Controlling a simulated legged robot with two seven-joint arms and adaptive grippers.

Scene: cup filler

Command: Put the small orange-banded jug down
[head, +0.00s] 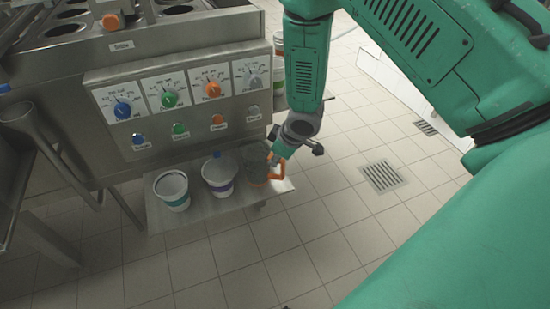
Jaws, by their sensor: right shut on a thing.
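The small orange-banded jug (254,168) is a dark grey, see-through-looking vessel with an orange handle on its right side. It is at the right end of the metal shelf (205,211) below the control panel. My right gripper (276,157) reaches down from above and is shut on the jug at its handle side. The jug looks upright; I cannot tell whether its base touches the shelf. My left gripper is not in view.
A white cup with a green band (173,191) and one with a purple band (219,176) stand on the shelf left of the jug. The panel (180,100) with coloured knobs rises behind. Tiled floor lies right.

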